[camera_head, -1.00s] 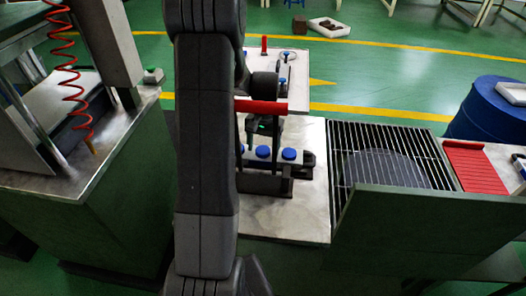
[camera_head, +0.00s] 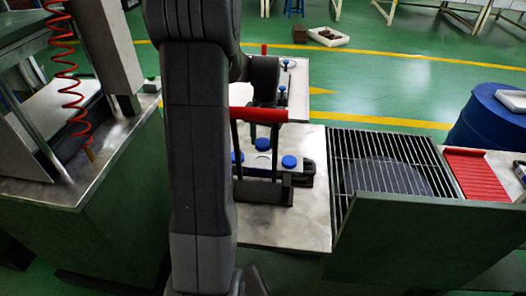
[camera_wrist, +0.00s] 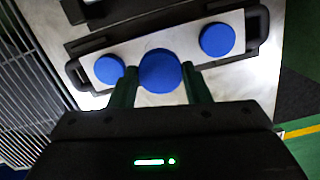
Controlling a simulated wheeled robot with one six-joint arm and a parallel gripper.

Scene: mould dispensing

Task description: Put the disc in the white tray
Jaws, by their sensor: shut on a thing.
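My gripper (camera_wrist: 160,84) is shut on a blue disc (camera_wrist: 159,70), held between its two fingertips in the wrist view. In the head view this disc (camera_head: 262,144) appears raised above a pale spot in the middle of the mould. One blue disc (camera_wrist: 109,70) lies to its left on the pale mould plate (camera_wrist: 190,80) and another (camera_wrist: 217,39) to its right. In the head view my arm and the red-handled frame partly hide the gripper. A white tray (camera_head: 345,40) with something brown in it lies far off on the floor.
A frame with a red handle (camera_head: 258,115) stands in front of the mould on the metal table (camera_head: 300,225). A metal grate (camera_head: 345,165) and a red ribbed panel (camera_head: 478,176) are on the right. A blue barrel (camera_head: 485,125) bears a white object (camera_head: 512,101).

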